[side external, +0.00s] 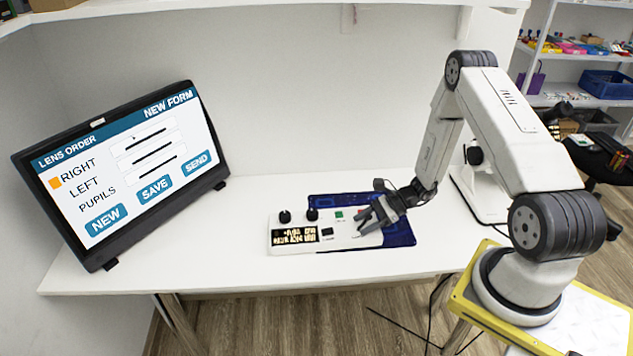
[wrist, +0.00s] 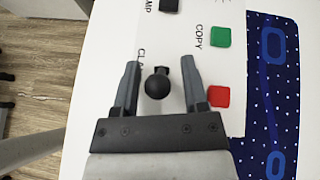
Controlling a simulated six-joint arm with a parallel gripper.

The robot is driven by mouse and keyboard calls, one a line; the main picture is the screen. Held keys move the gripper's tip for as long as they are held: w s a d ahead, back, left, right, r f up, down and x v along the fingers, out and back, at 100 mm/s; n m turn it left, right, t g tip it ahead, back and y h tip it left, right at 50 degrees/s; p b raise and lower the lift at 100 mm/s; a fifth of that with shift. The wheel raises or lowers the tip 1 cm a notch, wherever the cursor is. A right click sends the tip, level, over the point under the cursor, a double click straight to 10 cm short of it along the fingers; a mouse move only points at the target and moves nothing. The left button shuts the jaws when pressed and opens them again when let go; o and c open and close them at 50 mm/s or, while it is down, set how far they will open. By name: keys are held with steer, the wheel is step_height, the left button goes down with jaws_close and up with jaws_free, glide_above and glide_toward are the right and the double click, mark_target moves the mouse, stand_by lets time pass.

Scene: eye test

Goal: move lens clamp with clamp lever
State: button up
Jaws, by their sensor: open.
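The clamp lever (wrist: 157,85) has a black ball knob and sits on the white control panel (side external: 345,239). In the wrist view my gripper (wrist: 160,64) is open, with one finger on each side of the ball and gaps visible between. A label starting "CLA" is printed beside the lever, partly hidden. In the side view my gripper (side external: 361,222) is low over the right part of the panel, and I cannot make out the lever there. I cannot pick out a lens clamp in either view.
A green button (wrist: 221,37) marked COPY and a red button (wrist: 219,96) lie right of the lever, the red one close to the right finger. A black button (wrist: 169,5), a dark blue mat (side external: 402,234), two black knobs (side external: 312,214) and a monitor (side external: 130,165) stand nearby.

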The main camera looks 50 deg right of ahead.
steer(key=v, duration=0.7)
steer(key=shift+d, duration=0.2)
steer(key=shift+s+a+r, duration=0.1)
steer(key=shift+r, duration=0.05)
steer(key=s+a+r+n+g+h, duration=0.2)
steer(key=a+r+n+h, duration=0.2)
steer(key=a+r+n, duration=0.4)
steer(key=s+a+r+n+g+h, duration=0.1)
steer(key=a+r+n+g+h, duration=0.1)
steer(key=a+r+n+h, duration=0.3)
steer(key=a+r+n, duration=0.4)
steer(key=a+n, duration=0.2)
steer(key=n, duration=0.5)
steer(key=shift+s+a+r+g, duration=0.25)
steer(key=shift+s+r+g, duration=0.05)
steer(key=shift+s, duration=0.1)
